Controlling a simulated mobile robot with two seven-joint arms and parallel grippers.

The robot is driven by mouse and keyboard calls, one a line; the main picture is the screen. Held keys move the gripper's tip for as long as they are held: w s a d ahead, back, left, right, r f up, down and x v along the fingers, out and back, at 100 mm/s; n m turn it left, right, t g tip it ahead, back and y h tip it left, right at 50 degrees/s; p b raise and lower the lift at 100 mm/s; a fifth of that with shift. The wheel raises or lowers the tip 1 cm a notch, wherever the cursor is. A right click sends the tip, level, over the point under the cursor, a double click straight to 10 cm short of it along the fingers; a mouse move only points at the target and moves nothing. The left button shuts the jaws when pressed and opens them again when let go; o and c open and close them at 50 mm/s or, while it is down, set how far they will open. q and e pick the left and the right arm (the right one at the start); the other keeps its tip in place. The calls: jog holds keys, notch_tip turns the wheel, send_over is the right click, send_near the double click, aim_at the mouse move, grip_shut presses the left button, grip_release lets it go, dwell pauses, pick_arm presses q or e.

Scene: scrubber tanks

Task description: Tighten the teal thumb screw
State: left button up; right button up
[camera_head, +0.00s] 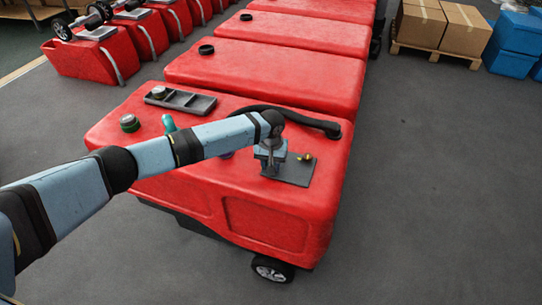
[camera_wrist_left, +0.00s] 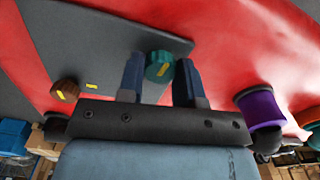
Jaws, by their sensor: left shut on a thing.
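The teal thumb screw (camera_wrist_left: 159,66), a ribbed knob with a yellow mark, sits on the dark grey plate (camera_wrist_left: 100,40) in the left wrist view. My left gripper (camera_wrist_left: 159,78) has one finger on each side of it and is shut on it. In the head view my left gripper (camera_head: 271,158) points down over the grey plate (camera_head: 293,174) on the red tank (camera_head: 240,195) and hides the teal screw. My right gripper is in neither view.
A brown knob (camera_wrist_left: 65,90) stands beside a yellow plate mark. A purple-sided part (camera_wrist_left: 260,108) is right of my fingers. Floor at right is clear.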

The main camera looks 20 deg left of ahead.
pick_arm(q)
jog(key=shift+r+m+p, duration=0.3)
jog(key=shift+m+p, duration=0.6)
jog(key=shift+p, duration=0.15)
jog(key=shift+f+m+p, duration=0.1)
jog(key=shift+m+p, duration=0.25)
jog(key=shift+m, duration=0.15)
jog(key=shift+m+p, duration=0.45)
jog(key=shift+m, duration=0.35)
jog(key=m+p, duration=0.1)
jog(key=m, duration=0.1)
jog(key=shift+f+m, duration=0.1)
jog(key=shift+m, duration=0.3)
jog(key=m+p, duration=0.1)
jog(key=m, duration=0.3)
jog(key=shift+w+m, duration=0.1)
jog(key=shift+m, duration=0.2)
jog(key=m, duration=0.3)
jog(key=shift+p, duration=0.3)
jog(key=shift+m, duration=0.7)
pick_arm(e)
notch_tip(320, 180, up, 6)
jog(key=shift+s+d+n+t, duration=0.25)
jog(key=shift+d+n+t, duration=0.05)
pick_arm(q)
jog(key=shift+w+m, duration=0.1)
jog(key=shift+m, duration=0.3)
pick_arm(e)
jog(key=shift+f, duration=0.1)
